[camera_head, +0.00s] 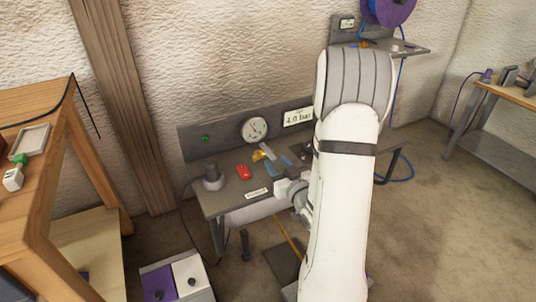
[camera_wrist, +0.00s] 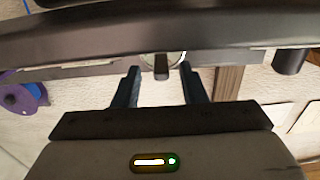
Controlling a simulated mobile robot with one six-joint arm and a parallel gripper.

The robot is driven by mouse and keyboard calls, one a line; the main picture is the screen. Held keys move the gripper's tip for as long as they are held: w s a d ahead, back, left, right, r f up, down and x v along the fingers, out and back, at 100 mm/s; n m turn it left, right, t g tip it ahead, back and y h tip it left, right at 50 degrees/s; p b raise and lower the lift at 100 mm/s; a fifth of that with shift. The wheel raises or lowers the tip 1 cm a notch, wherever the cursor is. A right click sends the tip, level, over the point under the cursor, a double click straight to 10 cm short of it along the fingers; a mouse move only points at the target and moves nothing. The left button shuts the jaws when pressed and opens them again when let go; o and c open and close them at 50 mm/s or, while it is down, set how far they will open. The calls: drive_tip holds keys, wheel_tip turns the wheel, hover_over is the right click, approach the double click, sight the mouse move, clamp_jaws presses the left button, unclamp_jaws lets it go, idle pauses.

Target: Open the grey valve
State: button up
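My gripper (camera_wrist: 160,70) shows in the wrist view with its two dark fingers apart and nothing between them. A small grey-brown upright piece (camera_wrist: 161,66) stands in line with the gap near the fingertips; it may be the grey valve's handle, but I cannot tell for sure. I cannot tell whether the fingers touch it. In the head view, small fittings lie on the workbench (camera_head: 225,200), among them a yellow piece (camera_head: 259,155) and a grey lever-like piece (camera_head: 268,150).
A gauge (camera_head: 255,129) and a "4.0 bar" sign (camera_head: 298,117) stand at the bench's back. A grey cylinder (camera_head: 212,177) and a red object (camera_head: 243,172) sit on its left part. A wooden table (camera_head: 60,110) stands left; a purple-and-white box (camera_head: 176,280) is on the floor.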

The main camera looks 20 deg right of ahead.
sight(269, 152)
drive_tip(key=w, duration=0.6)
drive_tip(key=shift+a, duration=0.1)
drive_tip(key=shift+c, duration=0.4)
clamp_jaws()
